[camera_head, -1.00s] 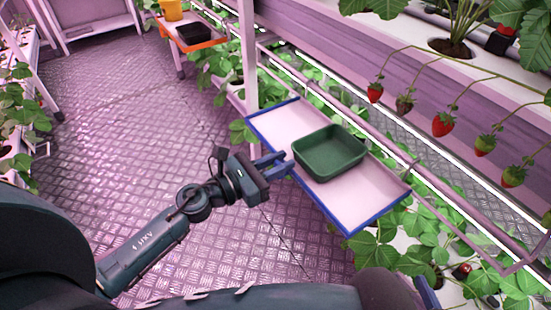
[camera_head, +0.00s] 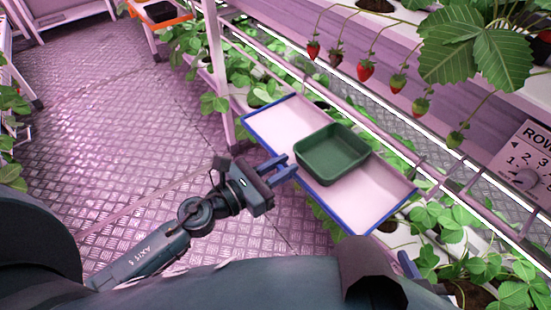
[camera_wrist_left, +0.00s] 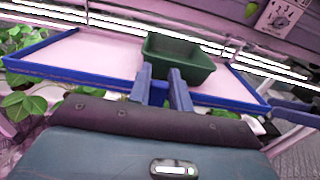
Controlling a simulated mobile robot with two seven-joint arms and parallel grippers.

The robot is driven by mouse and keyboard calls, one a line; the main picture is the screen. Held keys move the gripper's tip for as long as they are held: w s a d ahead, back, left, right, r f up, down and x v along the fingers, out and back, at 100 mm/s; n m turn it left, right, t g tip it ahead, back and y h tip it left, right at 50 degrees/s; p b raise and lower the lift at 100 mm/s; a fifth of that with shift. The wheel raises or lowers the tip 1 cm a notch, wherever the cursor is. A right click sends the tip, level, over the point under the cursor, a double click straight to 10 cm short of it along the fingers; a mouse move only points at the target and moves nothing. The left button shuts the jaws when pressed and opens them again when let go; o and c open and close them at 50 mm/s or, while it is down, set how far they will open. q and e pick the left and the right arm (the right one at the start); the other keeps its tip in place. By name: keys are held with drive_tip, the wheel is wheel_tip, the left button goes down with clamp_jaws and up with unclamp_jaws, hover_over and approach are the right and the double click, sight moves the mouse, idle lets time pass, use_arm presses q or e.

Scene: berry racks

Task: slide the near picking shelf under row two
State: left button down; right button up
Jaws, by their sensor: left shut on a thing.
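The near picking shelf is a pale tray with a blue rim (camera_head: 390,205), lying along the rails in front of the plant rack. It also shows in the left wrist view (camera_wrist_left: 75,50). A dark green bin (camera_head: 330,155) stands on it. My left gripper (camera_head: 284,170) is at the shelf's aisle-side long edge, shut on the blue rim; its fingers also show in the left wrist view (camera_wrist_left: 161,88). A blue tip at the lower right, seemingly of my right gripper (camera_head: 409,264), lies below the shelf's right end; its jaws are mostly hidden.
A sign reading ROW with numbers (camera_head: 532,165) is on the rack at the right, partly cut off. Strawberries (camera_head: 366,71) hang above the rails. A white post (camera_head: 216,75) stands left of the shelf. An orange-rimmed shelf (camera_head: 160,20) is farther back. The metal aisle floor is clear.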

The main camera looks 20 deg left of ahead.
use_arm(q)
drive_tip(key=shift+s+d, duration=0.6)
drive_tip(key=shift+d, duration=0.15)
use_arm(e)
drive_tip(key=shift+s+d, duration=0.25)
drive_tip(key=shift+d, duration=0.1)
use_arm(q)
drive_tip(key=c, duration=1.3)
unclamp_jaws()
use_arm(e)
drive_tip(key=shift+r, duration=0.1)
use_arm(q)
drive_tip(key=shift+a, duration=0.1)
drive_tip(key=b+v, duration=0.6)
drive_tip(key=v, duration=0.7)
use_arm(e)
drive_tip(key=f, duration=0.1)
drive_tip(key=f+n, duration=0.1)
drive_tip(key=a+f, duration=0.1)
drive_tip(key=shift+w+f+n+y, duration=0.2)
drive_tip(key=shift+f+n+y, duration=0.1)
